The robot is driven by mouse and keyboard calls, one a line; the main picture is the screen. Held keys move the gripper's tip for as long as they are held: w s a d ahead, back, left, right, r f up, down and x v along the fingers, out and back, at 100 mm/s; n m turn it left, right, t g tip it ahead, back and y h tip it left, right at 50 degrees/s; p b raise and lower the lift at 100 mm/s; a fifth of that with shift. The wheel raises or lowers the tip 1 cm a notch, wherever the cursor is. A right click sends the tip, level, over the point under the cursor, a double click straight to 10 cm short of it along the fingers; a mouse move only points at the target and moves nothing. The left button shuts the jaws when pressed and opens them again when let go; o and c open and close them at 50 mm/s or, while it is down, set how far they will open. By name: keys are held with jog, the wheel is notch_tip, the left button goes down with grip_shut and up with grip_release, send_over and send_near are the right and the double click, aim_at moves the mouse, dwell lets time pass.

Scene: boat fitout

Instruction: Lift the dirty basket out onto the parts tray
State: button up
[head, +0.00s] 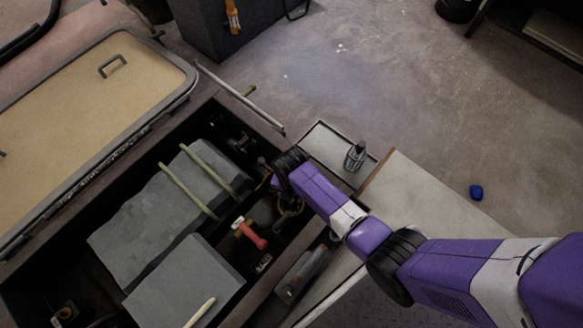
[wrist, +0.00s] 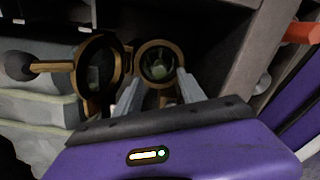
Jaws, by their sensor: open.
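In the wrist view a bronze strainer body (wrist: 143,46) stands open at the top, with its round bronze lid (wrist: 78,66) swung to the left. Something dull green and dark sits inside the round opening, likely the dirty basket (wrist: 158,66); its details are too small to tell. My gripper (wrist: 156,92) is open, its two grey fingers apart at either side of the opening's near edge. I cannot tell whether they touch it. In the head view my arm reaches down into the bay and hides most of the strainer. The parts tray (head: 318,139) lies right of the bay.
A dark grey cylindrical item (head: 355,156) stands on the tray's right part. The bay holds grey blocks (head: 150,235), pale rods (head: 188,190) and a red-handled valve (head: 249,232). The bay's dark walls are close around the gripper. A raised hatch (head: 95,95) lies left.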

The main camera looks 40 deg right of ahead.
aim_at(291, 206)
jog(key=f+b, duration=0.2)
jog(key=f, duration=0.1)
jog(key=f+b, duration=0.2)
jog(key=f, duration=0.1)
jog(key=shift+s+a+f, duration=0.1)
jog(key=shift+a+f, duration=0.1)
grip_shut()
dwell(1.3)
